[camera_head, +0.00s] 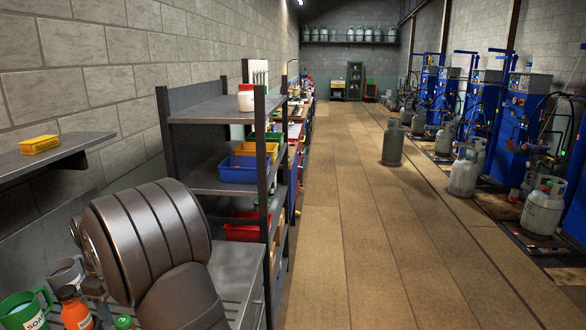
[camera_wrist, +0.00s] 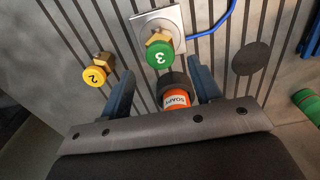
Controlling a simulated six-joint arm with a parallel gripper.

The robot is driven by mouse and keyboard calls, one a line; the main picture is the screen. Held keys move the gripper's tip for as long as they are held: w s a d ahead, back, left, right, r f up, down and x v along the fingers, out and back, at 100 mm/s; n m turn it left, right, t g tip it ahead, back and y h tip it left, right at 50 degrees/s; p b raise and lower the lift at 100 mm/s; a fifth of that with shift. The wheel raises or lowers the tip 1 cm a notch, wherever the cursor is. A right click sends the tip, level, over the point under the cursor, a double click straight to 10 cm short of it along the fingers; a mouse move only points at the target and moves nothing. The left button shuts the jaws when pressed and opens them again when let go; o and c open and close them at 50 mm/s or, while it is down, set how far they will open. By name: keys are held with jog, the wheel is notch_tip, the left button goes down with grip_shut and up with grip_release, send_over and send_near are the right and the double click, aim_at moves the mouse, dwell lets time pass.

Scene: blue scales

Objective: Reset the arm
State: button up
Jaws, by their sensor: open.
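My gripper (camera_wrist: 162,70) shows in the wrist view with its two dark blue fingers spread apart. An orange bottle (camera_wrist: 177,102) with a white label and dark cap shows between the fingers from this angle; I cannot tell how far below them it is. A green knob marked 3 (camera_wrist: 158,56) on a brass stem stands just beyond the fingertips, over a pale square plate. A yellow knob marked 2 (camera_wrist: 95,75) lies to the left. In the head view my arm's large rounded link fills the lower left, and my gripper is hidden there.
In the head view a green mug (camera_head: 24,312), an orange bottle (camera_head: 74,309) and a grey mug (camera_head: 66,272) stand beside my arm. A metal shelf unit (camera_head: 210,109) with coloured bins stands just right of it. The floor (camera_head: 335,240) beyond is mostly clear. Gas cylinders line the right.

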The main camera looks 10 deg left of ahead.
notch_tip(320, 180, up, 4)
jog(key=shift+f, duration=0.15)
notch_tip(320, 180, down, 13)
jog(key=shift+r, duration=0.1)
jog(key=r, duration=0.4)
jog(key=shift+w+d+r, duration=0.15)
jog(key=shift+d+r, duration=0.1)
jog(key=shift+r, duration=0.15)
jog(key=w+d+r, duration=0.4)
jog(key=d+r, duration=0.3)
jog(key=d, duration=0.4)
jog(key=w+d+f, duration=0.2)
jog(key=w+d, duration=0.2)
jog(key=d, duration=0.5)
jog(key=w+d+f, duration=0.1)
jog(key=w+d, duration=0.2)
jog(key=d, duration=0.6)
jog(key=a+f, duration=0.2)
jog(key=a, duration=0.1)
jog(key=a+f, duration=0.2)
jog(key=a, duration=0.1)
jog(key=a+f, duration=0.2)
jog(key=a, duration=0.1)
jog(key=shift+w+a+f, duration=0.1)
jog(key=shift+a+f, duration=0.1)
jog(key=shift+a, duration=0.1)
jog(key=shift+a+f, duration=0.35)
jog(key=shift+a, duration=0.3)
jog(key=shift+o, duration=0.2)
